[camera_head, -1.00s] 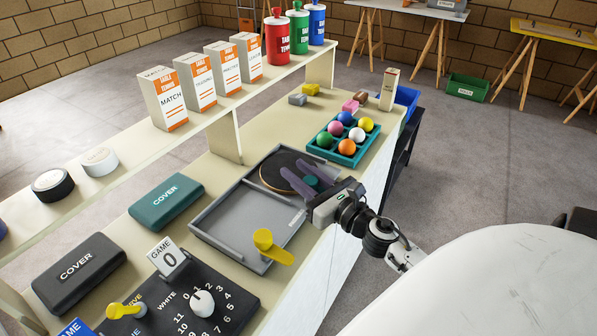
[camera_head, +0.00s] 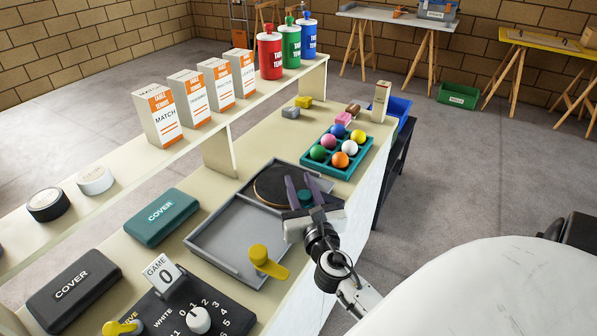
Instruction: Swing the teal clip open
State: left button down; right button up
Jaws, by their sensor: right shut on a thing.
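The teal clip (camera_head: 306,198) is a small teal knob at the near right edge of a grey tray (camera_head: 196,240), beside a round dark disc (camera_head: 278,184) with a light rim. My right gripper (camera_head: 299,190) has purple fingers on either side of the teal knob and is shut on it. The fingers point away from me, over the edge of the disc. They and the gripper body hide the rest of the clip, so I cannot tell how far it is turned. A yellow clip (camera_head: 262,258) stands at the tray's near edge. My left gripper is not in view.
A teal ball rack (camera_head: 313,165) with coloured balls stands just beyond the tray. A teal cover case (camera_head: 161,217) and a black scoreboard (camera_head: 230,310) lie nearby. A raised shelf (camera_head: 130,165) with boxes and bottles runs along the counter's left side.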

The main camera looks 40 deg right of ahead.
aim_at(307, 202)
dwell(0.3)
jog(key=o, duration=1.1)
jog(key=shift+c, duration=0.2)
jog(key=shift+s, duration=0.1)
jog(key=b+v, duration=0.2)
jog(key=v, duration=0.7)
jog(key=shift+s+a+f, duration=0.1)
jog(key=shift+a, duration=0.05)
jog(key=shift+s+a, duration=0.2)
jog(key=shift+s, duration=0.15)
jog(key=shift+s, duration=0.1)
